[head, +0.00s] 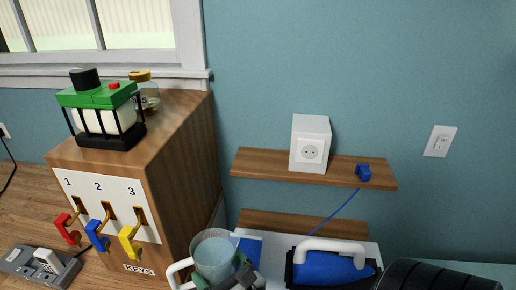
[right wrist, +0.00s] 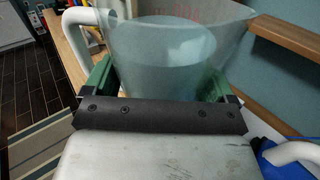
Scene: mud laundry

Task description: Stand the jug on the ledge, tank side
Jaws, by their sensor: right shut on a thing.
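A clear jug (head: 212,258) with a white handle is at the bottom centre of the head view, roughly upright. It fills the top of the right wrist view (right wrist: 176,50). My right gripper (head: 238,277) is shut on the jug, with green fingers on either side of it in the right wrist view (right wrist: 158,85). A wooden ledge (head: 262,164) is on the blue wall, above and right of the jug, apart from it. A lower wooden board (head: 290,223) shows beneath it. Which side is the tank side, I cannot tell. My left gripper is not in view.
A white socket box (head: 310,147) and a blue plug (head: 363,173) with a cord are on the ledge. A blue iron-like appliance (head: 330,268) stands below. A wooden cabinet (head: 185,150) with coloured key hooks stands left. The ledge's left end is bare.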

